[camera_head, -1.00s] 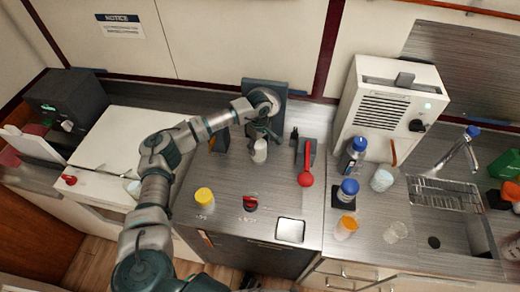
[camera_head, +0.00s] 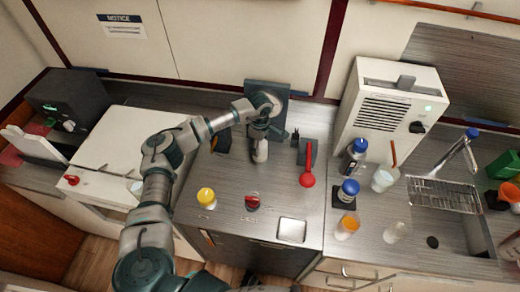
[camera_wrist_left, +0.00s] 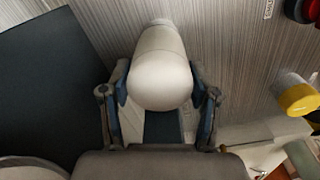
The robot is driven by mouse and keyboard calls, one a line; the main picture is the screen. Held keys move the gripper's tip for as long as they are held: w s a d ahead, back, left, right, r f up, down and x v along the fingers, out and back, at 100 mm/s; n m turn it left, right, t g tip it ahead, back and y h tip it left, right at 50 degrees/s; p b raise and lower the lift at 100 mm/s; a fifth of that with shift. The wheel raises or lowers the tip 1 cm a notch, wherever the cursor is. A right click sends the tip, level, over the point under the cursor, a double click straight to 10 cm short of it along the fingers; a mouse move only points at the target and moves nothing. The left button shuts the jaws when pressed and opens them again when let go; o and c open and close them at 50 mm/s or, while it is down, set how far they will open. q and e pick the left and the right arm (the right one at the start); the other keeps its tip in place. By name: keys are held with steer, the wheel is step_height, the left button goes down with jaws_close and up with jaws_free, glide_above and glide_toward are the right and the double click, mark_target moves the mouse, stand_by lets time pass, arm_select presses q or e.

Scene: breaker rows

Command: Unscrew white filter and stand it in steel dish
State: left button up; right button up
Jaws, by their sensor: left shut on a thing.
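The white filter (camera_head: 260,152) hangs below my left gripper (camera_head: 260,132), in front of a dark plate (camera_head: 279,92) on the back wall. My left gripper is shut on it. In the left wrist view the rounded white filter (camera_wrist_left: 160,75) sits between the two fingers of my left gripper (camera_wrist_left: 160,95). Whether its upper end still joins a mount is hidden by the gripper. The steel dish (camera_head: 291,230), square and shallow, looks empty at the front of the counter. My right gripper is not in view.
A yellow knob (camera_head: 206,197) and a red knob (camera_head: 252,202) stand left of the dish. A red-handled tool (camera_head: 308,175) lies behind it. Blue-capped bottles (camera_head: 348,190) and an orange-filled cup (camera_head: 347,227) stand to the right. Counter between filter and dish is mostly clear.

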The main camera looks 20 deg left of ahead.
arm_select(q)
steer(key=shift+d+r+p, duration=0.2)
steer(key=shift+r+p, duration=0.3)
steer(key=shift+r, duration=0.7)
steer(key=shift+r+p, duration=0.75)
steer(key=shift+r, duration=0.5)
